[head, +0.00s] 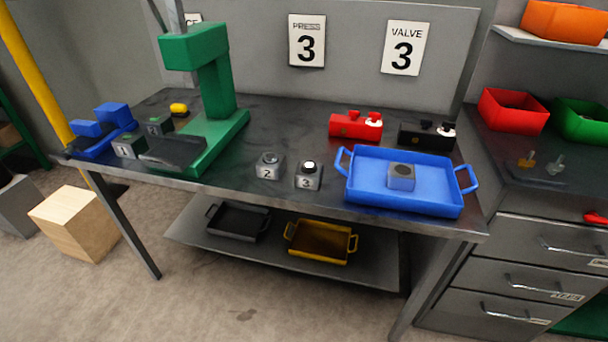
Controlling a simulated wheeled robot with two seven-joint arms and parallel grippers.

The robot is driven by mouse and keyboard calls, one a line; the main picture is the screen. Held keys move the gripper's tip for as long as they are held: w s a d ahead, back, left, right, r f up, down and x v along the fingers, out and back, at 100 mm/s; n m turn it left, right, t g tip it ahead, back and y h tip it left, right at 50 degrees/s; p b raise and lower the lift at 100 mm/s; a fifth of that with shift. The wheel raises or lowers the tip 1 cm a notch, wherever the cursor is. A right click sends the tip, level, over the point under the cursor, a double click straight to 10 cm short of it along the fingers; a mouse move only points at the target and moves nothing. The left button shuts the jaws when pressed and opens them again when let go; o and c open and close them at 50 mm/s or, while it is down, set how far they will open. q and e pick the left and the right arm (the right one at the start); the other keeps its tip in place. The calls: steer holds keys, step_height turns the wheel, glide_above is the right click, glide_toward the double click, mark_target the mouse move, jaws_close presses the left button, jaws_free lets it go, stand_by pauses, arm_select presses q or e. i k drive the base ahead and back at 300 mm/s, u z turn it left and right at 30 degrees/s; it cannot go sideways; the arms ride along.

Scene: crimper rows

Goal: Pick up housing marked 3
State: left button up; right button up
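The housing marked 3 (308,178) is a small grey block with a bright round top. It stands upright near the front edge of the dark table (300,135), just left of the blue tray. A similar housing marked 2 (269,167) stands close to its left, with a small gap between them. Neither of my grippers is in view.
A blue tray (358,192) holds another grey housing (401,178). A green press (215,85) stands at left, beside grey blocks (128,147). A red valve (357,126) and a black valve (427,135) sit behind the tray. Trays lie on the lower shelf (270,257).

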mark_target(313, 181)
steer(key=z, duration=0.55)
steer(key=k, duration=1.3)
steer(key=z, duration=1.1)
steer(key=i, duration=1.45)
steer(key=u, duration=0.65)
steer(key=i, duration=0.5)
steer(key=u, duration=0.5)
